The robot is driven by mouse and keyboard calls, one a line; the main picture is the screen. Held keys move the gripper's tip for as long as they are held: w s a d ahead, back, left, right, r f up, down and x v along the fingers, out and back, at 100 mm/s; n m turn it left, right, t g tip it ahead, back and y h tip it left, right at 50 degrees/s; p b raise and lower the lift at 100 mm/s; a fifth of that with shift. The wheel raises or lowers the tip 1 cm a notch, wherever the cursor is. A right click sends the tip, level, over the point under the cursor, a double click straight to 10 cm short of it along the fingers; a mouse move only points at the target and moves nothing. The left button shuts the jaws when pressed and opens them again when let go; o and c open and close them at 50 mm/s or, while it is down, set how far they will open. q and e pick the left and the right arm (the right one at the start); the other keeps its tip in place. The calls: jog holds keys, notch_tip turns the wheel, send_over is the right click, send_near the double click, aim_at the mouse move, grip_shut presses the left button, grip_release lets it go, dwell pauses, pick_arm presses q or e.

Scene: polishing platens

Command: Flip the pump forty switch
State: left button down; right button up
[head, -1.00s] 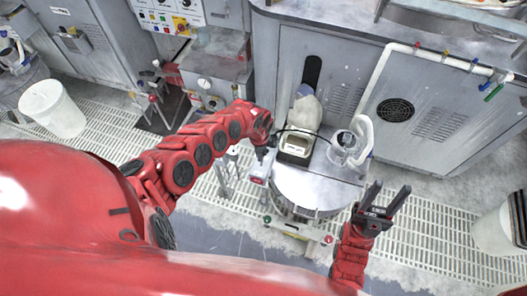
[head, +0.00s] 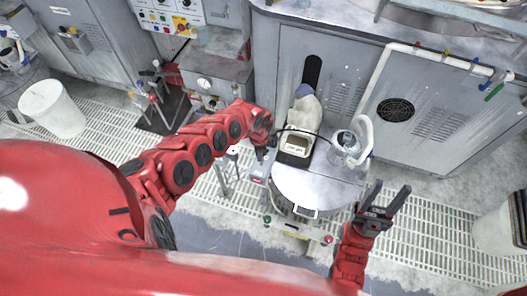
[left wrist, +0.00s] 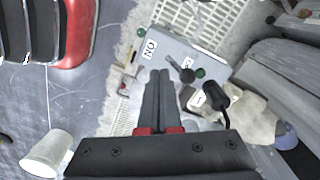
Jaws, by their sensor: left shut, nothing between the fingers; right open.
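A small grey switch box (head: 257,169) stands at the left edge of a round metal-topped stand in the head view. In the left wrist view the grey box (left wrist: 186,52) carries an "ON" label, a second label partly hidden, a dark switch lever (left wrist: 184,74) and a green round part. My left gripper (head: 261,154) is shut and empty, right at the box. In the left wrist view its closed fingertips (left wrist: 160,73) lie just beside the lever; I cannot tell if they touch. My right gripper (head: 389,197) is open and empty, right of the stand.
Grey cabinets (head: 330,75) stand behind. A white bucket (head: 52,108) is at far left. Floor grating is mostly clear.

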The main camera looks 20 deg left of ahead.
pick_arm(q)
jog(key=shift+f+b, duration=1.95)
jog(key=shift+f, duration=0.4)
dwell(0.8)
dwell(0.3)
notch_tip(320, 180, up, 7)
jog(key=p, duration=0.6)
dwell(0.4)
